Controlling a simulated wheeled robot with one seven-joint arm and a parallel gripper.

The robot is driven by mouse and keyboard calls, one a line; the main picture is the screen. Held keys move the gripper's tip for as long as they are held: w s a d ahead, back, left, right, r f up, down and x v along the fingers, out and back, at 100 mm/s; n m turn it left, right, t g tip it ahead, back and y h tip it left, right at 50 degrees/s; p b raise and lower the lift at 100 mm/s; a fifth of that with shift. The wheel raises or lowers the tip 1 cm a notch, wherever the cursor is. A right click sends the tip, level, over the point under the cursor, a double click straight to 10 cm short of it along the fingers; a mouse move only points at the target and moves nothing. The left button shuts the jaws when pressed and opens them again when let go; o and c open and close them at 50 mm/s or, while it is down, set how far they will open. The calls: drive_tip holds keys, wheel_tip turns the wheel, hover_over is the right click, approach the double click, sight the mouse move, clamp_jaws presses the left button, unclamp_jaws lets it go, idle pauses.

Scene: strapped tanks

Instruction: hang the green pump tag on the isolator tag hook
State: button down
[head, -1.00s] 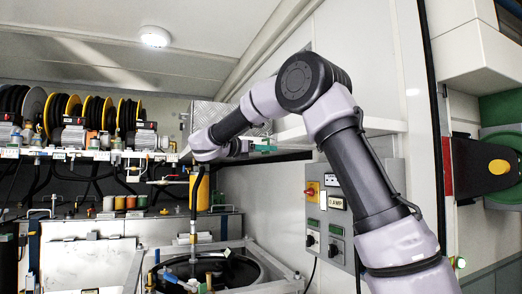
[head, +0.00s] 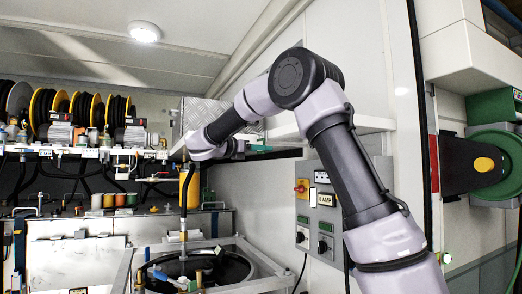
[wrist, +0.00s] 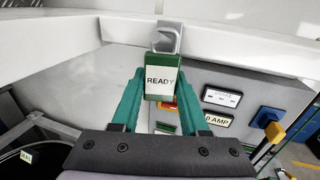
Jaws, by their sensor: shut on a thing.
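My gripper is shut on the green pump tag (wrist: 162,85), which has a white READY label and hangs upright between the green fingers in the wrist view. A grey metal loop or hook (wrist: 168,38) stands at the tag's top, in front of a white beam; I cannot tell whether it is part of the tag. In the head view my gripper (head: 261,148) is small, below the white shelf edge, and the tag cannot be made out. The isolator switch (head: 301,188), red on yellow, is on the grey panel below right. I cannot make out a separate isolator tag hook.
The grey control panel (head: 326,205) has knobs and an AMP label, on the wall behind my arm. A white shelf (head: 372,124) runs close above my gripper. Hose reels (head: 85,108) line the left shelf. A round black tank (head: 225,270) stands below.

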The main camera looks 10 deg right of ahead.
drive_tip(key=shift+c, duration=1.7)
unclamp_jaws()
